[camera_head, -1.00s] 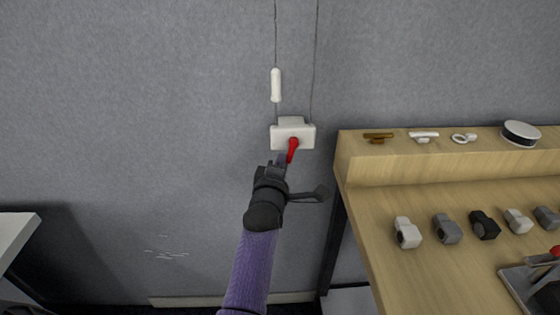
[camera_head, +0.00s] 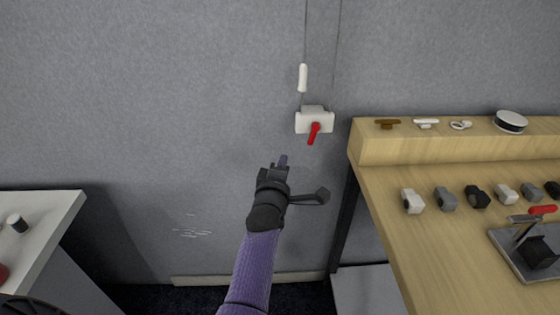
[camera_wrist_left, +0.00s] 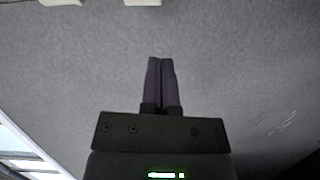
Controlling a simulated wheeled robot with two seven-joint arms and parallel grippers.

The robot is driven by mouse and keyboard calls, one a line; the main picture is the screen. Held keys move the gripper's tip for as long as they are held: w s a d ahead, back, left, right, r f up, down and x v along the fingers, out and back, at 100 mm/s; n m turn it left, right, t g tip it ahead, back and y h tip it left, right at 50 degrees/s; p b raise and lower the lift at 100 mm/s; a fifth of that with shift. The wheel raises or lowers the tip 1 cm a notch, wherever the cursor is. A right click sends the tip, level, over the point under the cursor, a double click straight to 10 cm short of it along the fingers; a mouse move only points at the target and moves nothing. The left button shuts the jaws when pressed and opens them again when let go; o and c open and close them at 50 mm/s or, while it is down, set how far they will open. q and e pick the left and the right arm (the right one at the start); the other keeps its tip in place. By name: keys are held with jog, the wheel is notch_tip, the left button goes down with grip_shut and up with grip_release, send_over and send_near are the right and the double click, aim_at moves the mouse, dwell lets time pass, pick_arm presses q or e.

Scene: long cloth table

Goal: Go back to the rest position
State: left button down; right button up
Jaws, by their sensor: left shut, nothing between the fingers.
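My left gripper (camera_head: 283,161) is shut and empty in front of the grey wall, below and to the left of a white wall box (camera_head: 314,122). A red lever (camera_head: 313,134) on the box points downward, apart from the fingers. In the left wrist view the two fingers (camera_wrist_left: 160,83) lie together with nothing between them. My right gripper is in neither view.
A wooden bench (camera_head: 430,245) stands at right with several small blocks, a raised shelf and a clamp-like tool (camera_head: 530,250). A pale table (camera_head: 45,225) stands at left. A white handle (camera_head: 302,78) hangs by a cord above the box.

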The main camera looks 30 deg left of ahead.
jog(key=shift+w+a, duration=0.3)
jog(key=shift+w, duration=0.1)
